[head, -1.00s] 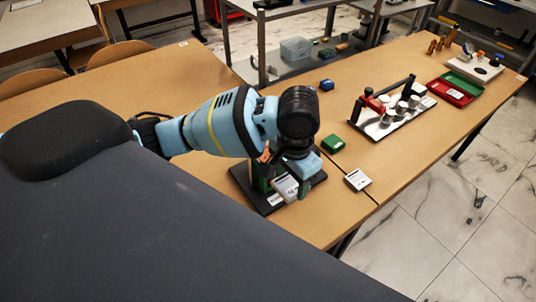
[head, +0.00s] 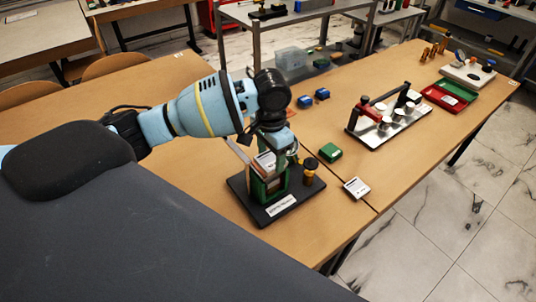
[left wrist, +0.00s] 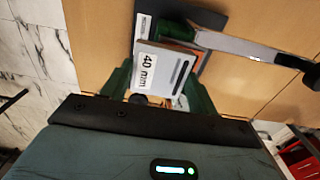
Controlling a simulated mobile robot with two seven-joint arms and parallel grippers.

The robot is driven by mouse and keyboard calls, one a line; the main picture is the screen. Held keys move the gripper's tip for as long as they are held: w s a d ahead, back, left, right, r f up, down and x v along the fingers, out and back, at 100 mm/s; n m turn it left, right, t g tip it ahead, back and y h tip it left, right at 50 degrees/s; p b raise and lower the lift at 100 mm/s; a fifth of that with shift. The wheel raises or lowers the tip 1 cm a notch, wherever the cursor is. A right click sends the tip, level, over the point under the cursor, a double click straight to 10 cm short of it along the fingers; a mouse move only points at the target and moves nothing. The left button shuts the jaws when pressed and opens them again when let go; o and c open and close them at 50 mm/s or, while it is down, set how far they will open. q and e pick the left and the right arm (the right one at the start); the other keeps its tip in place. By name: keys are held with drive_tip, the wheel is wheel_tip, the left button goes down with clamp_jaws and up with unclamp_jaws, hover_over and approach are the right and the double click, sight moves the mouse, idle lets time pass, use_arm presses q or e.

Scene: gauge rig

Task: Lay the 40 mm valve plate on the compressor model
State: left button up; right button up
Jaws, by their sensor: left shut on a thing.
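My left gripper (head: 276,142) is shut on a silver-grey plate (head: 265,161). In the left wrist view the plate (left wrist: 162,72) shows a white "40 mm" label and dark slots, and lies between dark green sides. The compressor model (head: 285,206) is a green body on a black base with a white label, and a brass post with a black knob (head: 311,168) stands at its right. The plate is at the top of the green body; I cannot tell whether they touch. My right gripper is not in view.
A grey bar (left wrist: 240,45) with a dark end extends beside the plate. Two blue blocks and a silver rack (head: 378,134) stand farther back. The table left of the model is clear.

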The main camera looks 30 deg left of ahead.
sight(267, 155)
use_arm(q)
drive_tip(key=shift+w+a, duration=0.7)
drive_tip(key=shift+a, duration=0.1)
drive_tip(key=shift+w+a, duration=0.1)
drive_tip(key=shift+w+a+f, duration=0.1)
drive_tip(key=shift+w+a, duration=0.1)
drive_tip(key=shift+a, duration=0.1)
drive_tip(key=shift+w+a+f, duration=0.1)
drive_tip(key=shift+f, duration=1.65)
drive_tip(key=shift+f, duration=0.15)
drive_tip(key=o, duration=1.1)
drive_tip(key=shift+o, duration=0.2)
wheel_tip(267, 155, up, 12)
drive_tip(key=shift+r, duration=0.15)
